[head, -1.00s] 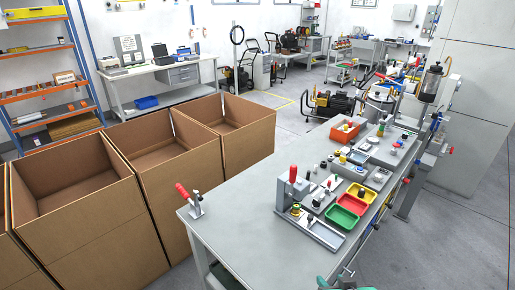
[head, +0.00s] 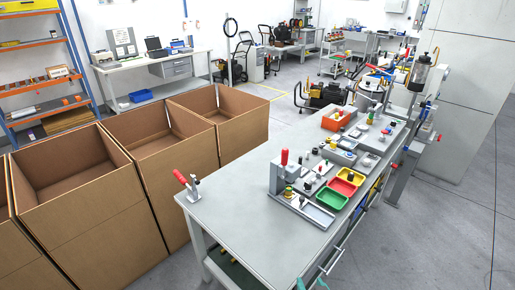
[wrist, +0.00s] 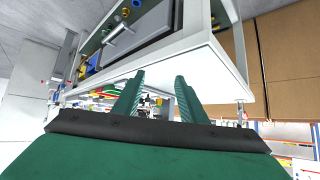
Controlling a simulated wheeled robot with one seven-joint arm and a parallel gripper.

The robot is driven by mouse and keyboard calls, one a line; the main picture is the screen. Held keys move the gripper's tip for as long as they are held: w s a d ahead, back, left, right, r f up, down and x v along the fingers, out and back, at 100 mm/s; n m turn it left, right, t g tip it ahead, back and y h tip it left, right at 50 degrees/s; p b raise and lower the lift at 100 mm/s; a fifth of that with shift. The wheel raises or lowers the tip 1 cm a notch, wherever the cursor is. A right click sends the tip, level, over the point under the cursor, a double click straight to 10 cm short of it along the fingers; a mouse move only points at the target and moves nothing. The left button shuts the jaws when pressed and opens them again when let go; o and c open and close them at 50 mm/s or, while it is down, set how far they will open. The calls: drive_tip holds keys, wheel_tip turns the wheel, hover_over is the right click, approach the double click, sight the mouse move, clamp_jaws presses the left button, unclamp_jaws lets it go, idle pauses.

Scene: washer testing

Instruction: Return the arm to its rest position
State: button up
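My gripper (wrist: 158,90) shows in the wrist view as two teal fingers standing apart with nothing between them. It is open and empty. In the head view only small teal tips of it show at the bottom edge (head: 311,284), beside the near right side of the grey workbench (head: 240,205). The rest of my arm is out of the head view. I cannot tell how far the fingers are from the bench.
Large open cardboard boxes (head: 85,210) stand left of the workbench. The bench carries a red-handled clamp (head: 187,187), a red tray (head: 342,187), a green tray (head: 330,199) and several fixtures. Grey floor (head: 430,240) on the right is clear.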

drive_tip(key=s+a+f+m+t+h, duration=0.1)
drive_tip(key=s+a+f, duration=0.3)
drive_tip(key=s, duration=0.2)
drive_tip(key=s+a+f+t, duration=0.1)
drive_tip(key=s+a+f, duration=0.3)
drive_tip(key=s+a, duration=0.15)
drive_tip(key=s+a+r+t, duration=0.1)
drive_tip(key=s+a+r, duration=0.2)
drive_tip(key=s, duration=0.6)
drive_tip(key=s+a+r+n+t+y, duration=0.1)
drive_tip(key=s+a+r+t, duration=0.1)
drive_tip(key=s, duration=0.7)
wheel_tip(320, 180, up, 3)
drive_tip(key=shift+a+f+n, duration=0.2)
drive_tip(key=shift+a+n, duration=0.1)
drive_tip(key=shift+a, duration=0.3)
